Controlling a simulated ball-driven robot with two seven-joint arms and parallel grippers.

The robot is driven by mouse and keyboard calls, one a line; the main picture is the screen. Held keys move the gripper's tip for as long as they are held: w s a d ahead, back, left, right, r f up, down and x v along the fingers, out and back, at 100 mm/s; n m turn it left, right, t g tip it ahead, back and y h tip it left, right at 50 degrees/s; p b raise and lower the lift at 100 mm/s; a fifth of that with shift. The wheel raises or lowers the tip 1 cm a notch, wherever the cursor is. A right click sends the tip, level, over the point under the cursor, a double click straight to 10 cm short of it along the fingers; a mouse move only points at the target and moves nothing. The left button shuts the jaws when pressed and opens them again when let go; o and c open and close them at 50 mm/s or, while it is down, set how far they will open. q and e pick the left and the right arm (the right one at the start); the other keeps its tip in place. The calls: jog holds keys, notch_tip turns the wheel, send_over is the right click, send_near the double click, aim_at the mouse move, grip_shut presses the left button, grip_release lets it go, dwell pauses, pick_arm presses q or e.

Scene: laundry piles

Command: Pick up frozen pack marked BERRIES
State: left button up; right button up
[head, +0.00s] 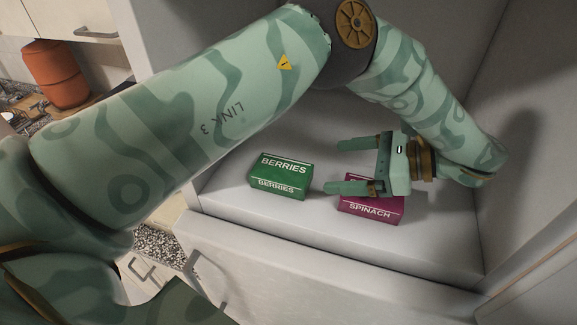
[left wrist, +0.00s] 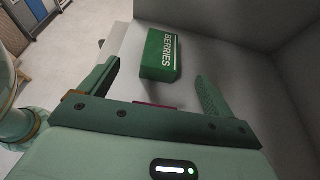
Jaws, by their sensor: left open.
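The green BERRIES pack (head: 280,177) lies flat on the white compartment floor, left of my left gripper in the head view. My left gripper (head: 340,166) is open and empty, its fingers pointing left toward the pack with a gap between. In the left wrist view the BERRIES pack (left wrist: 161,56) lies beyond the fingertips, roughly between their lines. The left gripper (left wrist: 158,80) shows both fingers spread apart there. A magenta SPINACH pack (head: 371,210) sits below and behind the left gripper, partly hidden by it. My right gripper is not in view.
The white compartment floor (head: 300,215) has a front edge and walls at the back and right. A drawer front with a handle (head: 190,272) is below. An orange container (head: 56,75) stands far left, outside the compartment. Floor left of BERRIES is clear.

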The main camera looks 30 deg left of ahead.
pick_arm(q)
jog(key=p, duration=0.1)
send_near(272, 166)
jog(key=shift+s+a+f+p, duration=0.15)
jog(key=shift+s+a+p, duration=0.1)
jog(key=shift+a, duration=0.2)
jog(key=shift+s+a+f+p, duration=0.15)
jog(key=shift+s+a+f, duration=0.1)
jog(key=shift+a, duration=0.15)
jog(key=shift+a+f, duration=0.15)
jog(key=shift+a, duration=0.05)
jog(key=shift+s+a+p, duration=0.1)
jog(key=shift+a+p, duration=0.2)
jog(key=p+x, duration=0.1)
jog(key=x, duration=0.1)
jog(key=p+x, duration=0.1)
jog(key=x, duration=0.2)
jog(key=shift+w, duration=0.25)
jog(key=shift+d, duration=0.15)
jog(key=shift+c, duration=0.9)
jog(key=c, duration=1.1)
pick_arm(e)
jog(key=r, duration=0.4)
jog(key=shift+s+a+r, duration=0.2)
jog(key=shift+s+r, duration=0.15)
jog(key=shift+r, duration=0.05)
